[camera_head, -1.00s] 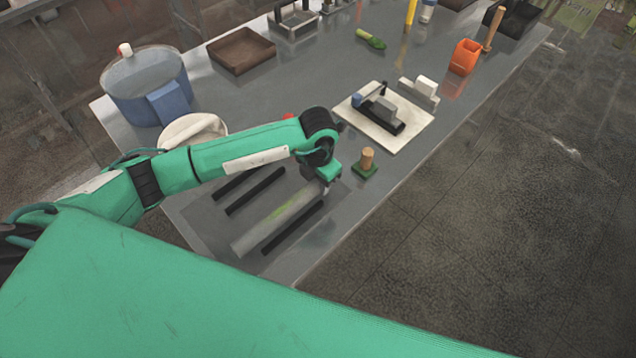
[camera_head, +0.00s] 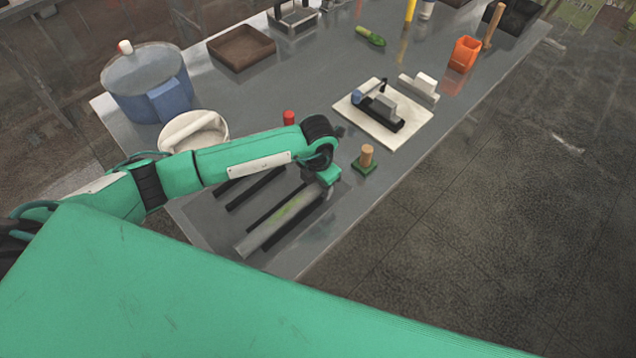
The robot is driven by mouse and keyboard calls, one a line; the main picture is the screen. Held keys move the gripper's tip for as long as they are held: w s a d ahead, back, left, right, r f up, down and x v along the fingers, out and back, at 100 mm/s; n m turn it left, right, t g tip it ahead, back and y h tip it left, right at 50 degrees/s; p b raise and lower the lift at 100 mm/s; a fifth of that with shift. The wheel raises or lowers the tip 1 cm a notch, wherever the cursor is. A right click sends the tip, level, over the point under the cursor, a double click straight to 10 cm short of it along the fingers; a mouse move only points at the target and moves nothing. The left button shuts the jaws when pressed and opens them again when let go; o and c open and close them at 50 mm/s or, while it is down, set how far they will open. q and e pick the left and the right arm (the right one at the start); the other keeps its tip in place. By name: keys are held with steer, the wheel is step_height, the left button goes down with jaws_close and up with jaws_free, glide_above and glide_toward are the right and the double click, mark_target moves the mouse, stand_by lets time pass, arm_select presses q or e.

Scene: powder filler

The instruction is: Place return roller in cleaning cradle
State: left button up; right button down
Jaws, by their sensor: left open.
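The return roller (camera_head: 272,226) is a long grey cylinder with a green smear along it. It lies at the near end of the table, lengthwise between two dark rails (camera_head: 262,220) that look like a cradle. I cannot tell exactly how it touches them. My left gripper (camera_head: 318,184) is open at the roller's far end, low over it; its fingers are mostly hidden by the wrist. A second pair of dark rails (camera_head: 254,191) lies to the left, empty and partly covered by my left arm. My right gripper is not in view.
A green-based wooden peg (camera_head: 366,158) stands close to the right of my left gripper. A white board with a small device (camera_head: 398,136) lies beyond. A red-topped item (camera_head: 289,118), a white bowl (camera_head: 205,124) and a blue pot (camera_head: 147,85) stand left. The table's right edge is near.

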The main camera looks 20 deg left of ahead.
arm_select(q)
steer(key=shift+r, duration=0.4)
step_height(320, 180, up, 12)
steer(key=b, duration=0.5)
steer(key=shift+f, duration=0.25)
